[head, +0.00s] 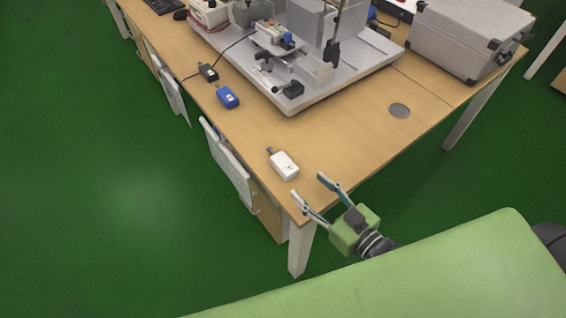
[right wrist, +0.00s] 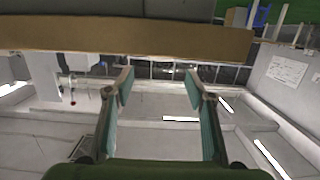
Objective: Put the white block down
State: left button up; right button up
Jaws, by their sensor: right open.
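The white block (head: 283,165) lies on the wooden table (head: 340,140) near its front corner, with a small dark plug-like end pointing to the upper left. My right gripper (head: 308,185) is open and empty at the table's corner, just to the lower right of the white block and apart from it. In the right wrist view the two fingers (right wrist: 160,85) are spread with nothing between them. The white block does not show in the right wrist view. My left gripper is not in view.
A blue block (head: 228,97) and a black block (head: 208,72) lie farther back along the left edge. A grey test rig (head: 350,75) stands behind, and a silver case (head: 465,40) at the back right. Bare tabletop surrounds the white block.

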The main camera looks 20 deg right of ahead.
aim_at(292, 171)
jog(key=x, duration=1.1)
jog(key=shift+p, duration=0.35)
jog(key=shift+s, duration=0.1)
jog(key=c, duration=1.2)
